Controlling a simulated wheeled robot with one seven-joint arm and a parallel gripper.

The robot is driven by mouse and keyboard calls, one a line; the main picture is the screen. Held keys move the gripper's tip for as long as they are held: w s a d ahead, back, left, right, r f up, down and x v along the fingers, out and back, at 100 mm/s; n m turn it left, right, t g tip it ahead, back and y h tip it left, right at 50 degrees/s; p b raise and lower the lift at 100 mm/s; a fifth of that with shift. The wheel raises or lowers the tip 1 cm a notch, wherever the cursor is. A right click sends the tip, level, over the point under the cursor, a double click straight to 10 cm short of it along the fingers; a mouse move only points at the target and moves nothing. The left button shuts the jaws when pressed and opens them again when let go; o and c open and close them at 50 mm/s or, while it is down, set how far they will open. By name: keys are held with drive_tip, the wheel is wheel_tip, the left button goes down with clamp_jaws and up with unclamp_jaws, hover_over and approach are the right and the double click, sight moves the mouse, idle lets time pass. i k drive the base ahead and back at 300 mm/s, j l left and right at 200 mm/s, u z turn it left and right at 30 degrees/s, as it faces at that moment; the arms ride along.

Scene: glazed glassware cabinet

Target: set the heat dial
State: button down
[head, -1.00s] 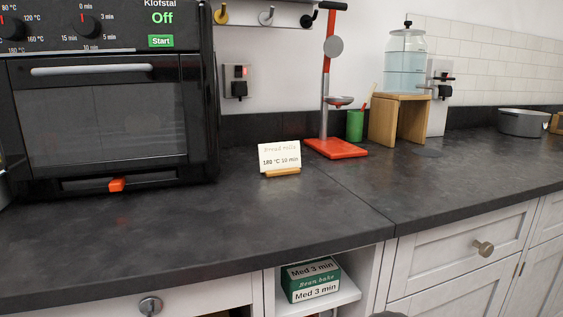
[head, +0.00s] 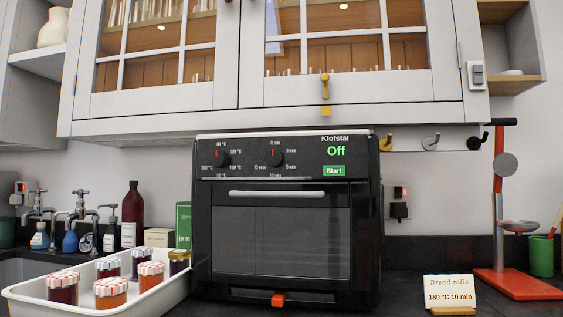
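The black countertop oven (head: 282,240) stands on the dark counter in the middle of the head view. Its heat dial (head: 222,159) is the left knob on the front panel, with temperature marks around it. The time dial (head: 277,159), marked in minutes, is to its right. The display (head: 336,151) reads "Off" above a green "Start" button (head: 334,171). The oven door is shut, with a red tab (head: 278,299) below it. A card (head: 450,291) to the right reads "Bread rolls 180 °C 10 min". My gripper is not in view.
A white tray (head: 22,305) with several jars stands left of the oven. A glazed cabinet (head: 300,100) hangs above. Taps, bottles and a sink are at the left. A red stand (head: 518,285) and green cup (head: 541,256) are at the right.

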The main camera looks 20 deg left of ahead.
sight(217, 158)
drive_tip(key=u, duration=1.4)
drive_tip(key=k+j, duration=0.15)
drive_tip(key=j, duration=0.2)
